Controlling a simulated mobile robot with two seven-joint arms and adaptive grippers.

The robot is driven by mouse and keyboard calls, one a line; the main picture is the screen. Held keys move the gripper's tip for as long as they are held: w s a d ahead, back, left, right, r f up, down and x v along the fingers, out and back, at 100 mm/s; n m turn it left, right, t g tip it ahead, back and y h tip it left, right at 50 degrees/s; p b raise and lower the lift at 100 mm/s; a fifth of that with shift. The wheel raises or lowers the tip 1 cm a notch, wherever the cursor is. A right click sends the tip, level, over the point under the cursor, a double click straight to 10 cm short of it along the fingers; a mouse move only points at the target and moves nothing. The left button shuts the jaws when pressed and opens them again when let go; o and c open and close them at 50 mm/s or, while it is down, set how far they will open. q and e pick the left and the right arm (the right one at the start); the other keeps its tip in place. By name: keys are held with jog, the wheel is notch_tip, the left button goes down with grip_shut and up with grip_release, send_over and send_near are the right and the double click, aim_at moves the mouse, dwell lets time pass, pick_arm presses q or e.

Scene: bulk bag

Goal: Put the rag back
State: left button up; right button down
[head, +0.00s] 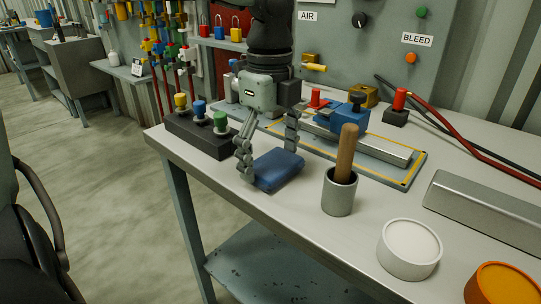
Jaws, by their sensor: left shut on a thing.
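The rag (279,171) is a folded blue cloth pad at the left part of the bench top, near its front edge. My left gripper (268,160) reaches down over it from above, with one finger at its left end and the other behind it. The gripper is shut on the rag. I cannot tell whether the rag's underside touches the bench. My right gripper is not in view.
A grey cup (339,194) with a wooden handle stands just right of the rag. A black block (198,134) with coloured knobs is at left. Behind is a yellow-edged tray (407,174) with a blue clamp. A white round tin (409,250) stands at front right.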

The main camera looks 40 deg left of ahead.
aim_at(269, 161)
pick_arm(q)
jog(key=o, duration=0.8)
jog(key=shift+c, duration=0.2)
jog(key=shift+o, duration=0.6)
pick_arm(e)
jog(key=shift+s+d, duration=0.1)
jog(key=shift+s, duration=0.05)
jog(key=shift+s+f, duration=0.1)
pick_arm(q)
jog(key=shift+r+p, duration=0.2)
jog(key=shift+p, duration=0.15)
jog(key=shift+r, duration=0.35)
notch_tip(269, 161, up, 11)
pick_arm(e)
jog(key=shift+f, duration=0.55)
pick_arm(q)
jog(key=shift+s, duration=0.15)
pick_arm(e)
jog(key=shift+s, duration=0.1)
